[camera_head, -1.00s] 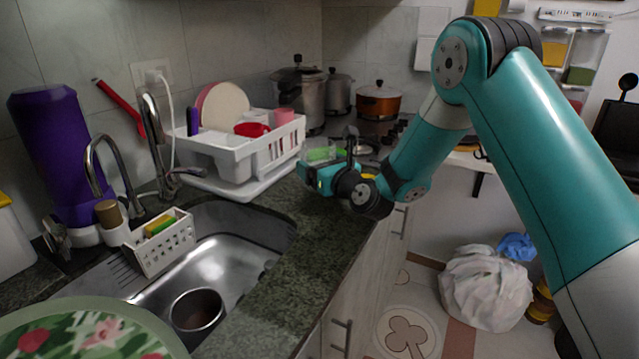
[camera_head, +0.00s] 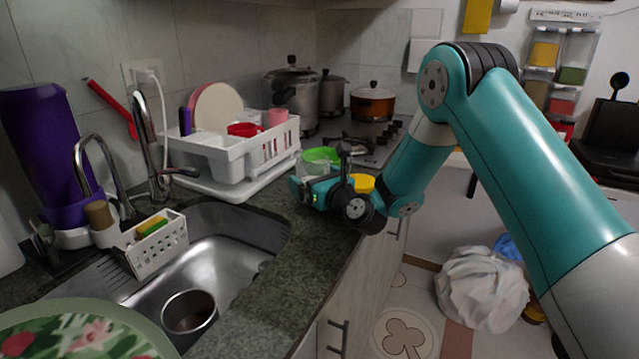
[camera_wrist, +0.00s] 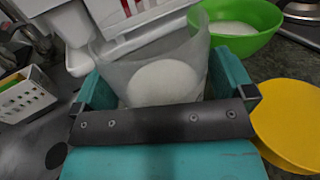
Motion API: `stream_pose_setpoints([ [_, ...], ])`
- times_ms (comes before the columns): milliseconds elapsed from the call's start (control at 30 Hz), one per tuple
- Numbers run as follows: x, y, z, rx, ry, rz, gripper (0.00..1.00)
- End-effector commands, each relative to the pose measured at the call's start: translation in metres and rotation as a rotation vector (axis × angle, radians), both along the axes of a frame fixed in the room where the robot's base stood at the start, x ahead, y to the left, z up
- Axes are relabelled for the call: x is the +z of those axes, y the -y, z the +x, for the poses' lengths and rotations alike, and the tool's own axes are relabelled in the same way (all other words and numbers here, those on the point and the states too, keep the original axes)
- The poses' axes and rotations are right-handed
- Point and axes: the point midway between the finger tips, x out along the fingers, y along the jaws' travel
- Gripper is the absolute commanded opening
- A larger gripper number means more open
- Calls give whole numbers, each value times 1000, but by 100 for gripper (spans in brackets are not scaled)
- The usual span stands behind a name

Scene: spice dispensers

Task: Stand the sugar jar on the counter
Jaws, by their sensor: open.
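The sugar jar is a translucent, open-topped container (camera_wrist: 115,55) with white contents. In the wrist view it stands between the two jaws of my gripper (camera_wrist: 165,88), which are apart. Its lower part is hidden behind the gripper's dark front bar, so I cannot tell how its base meets the counter. In the head view the jar (camera_head: 315,168) shows faintly above my gripper (camera_head: 310,188), low over the dark stone counter (camera_head: 285,260) near its front edge.
A green bowl (camera_wrist: 243,22) with white contents is just behind the jar. A round yellow thing (camera_wrist: 290,125) lies close on the right. A white dish rack (camera_head: 225,160) and the sink (camera_head: 240,245) are to the left. The stove (camera_head: 375,140) is behind.

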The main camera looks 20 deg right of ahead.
Motion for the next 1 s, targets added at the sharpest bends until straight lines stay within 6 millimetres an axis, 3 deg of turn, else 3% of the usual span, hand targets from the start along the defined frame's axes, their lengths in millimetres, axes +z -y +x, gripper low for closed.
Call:
stream_pose_setpoints([
  [167, -4, 6, -17, -2, -2, 2, 100],
  [600, -4, 30, -99, -2, 1, 0, 100],
  [800, 0, 34, -114, 0, 1, -1, 100],
  [1000, 2, 34, -116, 1, 1, 0, 100],
])
